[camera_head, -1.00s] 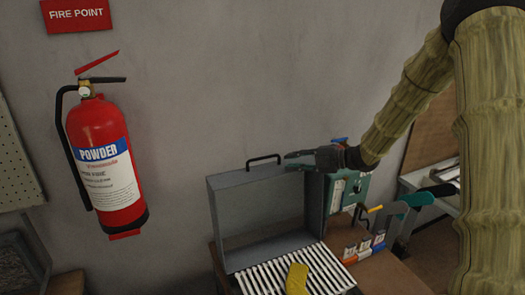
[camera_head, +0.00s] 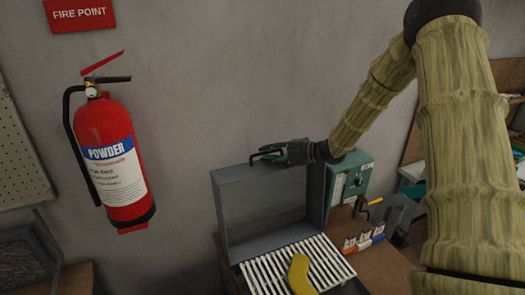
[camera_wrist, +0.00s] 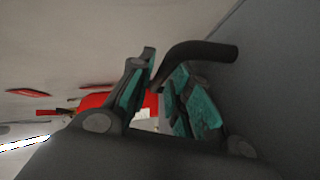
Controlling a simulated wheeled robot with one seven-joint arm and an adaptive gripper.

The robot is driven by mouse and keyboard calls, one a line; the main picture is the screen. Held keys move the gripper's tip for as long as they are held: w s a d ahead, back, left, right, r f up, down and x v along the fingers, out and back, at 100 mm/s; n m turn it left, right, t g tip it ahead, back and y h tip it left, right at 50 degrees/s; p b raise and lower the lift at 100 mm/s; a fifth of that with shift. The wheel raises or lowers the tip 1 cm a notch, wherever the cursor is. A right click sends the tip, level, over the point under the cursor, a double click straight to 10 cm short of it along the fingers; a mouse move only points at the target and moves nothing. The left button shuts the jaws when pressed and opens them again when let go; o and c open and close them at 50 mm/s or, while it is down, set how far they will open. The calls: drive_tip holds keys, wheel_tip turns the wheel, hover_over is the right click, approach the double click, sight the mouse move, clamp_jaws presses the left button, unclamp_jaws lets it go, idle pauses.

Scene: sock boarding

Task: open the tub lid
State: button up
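The tub lid (camera_head: 223,200) is a grey, shallow rectangular panel. It stands raised, nearly upright, behind a tub topped by a white slatted rack (camera_head: 262,275). Its black handle (camera_head: 258,154) is on the lid's top edge, partly hidden by my gripper (camera_head: 272,156). In the wrist view, the handle (camera_wrist: 205,50) is a dark bent bar that reaches in at the fingertips. My gripper (camera_wrist: 160,85) has green-padded fingers standing apart with a gap between them. I cannot tell whether either finger touches the handle.
A yellow sock-like item (camera_head: 300,275) lies on the slats. A green box (camera_head: 350,177), a hand crank (camera_head: 375,201) and small labelled boxes (camera_head: 364,241) stand to the right. A red fire extinguisher (camera_head: 112,160) hangs on the wall at left.

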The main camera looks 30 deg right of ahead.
drive_tip(key=shift+a+r, duration=0.1)
drive_tip(key=shift+a, duration=0.05)
drive_tip(key=shift+w+f, duration=0.45)
drive_tip(key=shift+w, duration=0.2)
drive_tip(key=shift+s+a+r, duration=0.15)
drive_tip(key=shift+a, duration=0.05)
clamp_jaws()
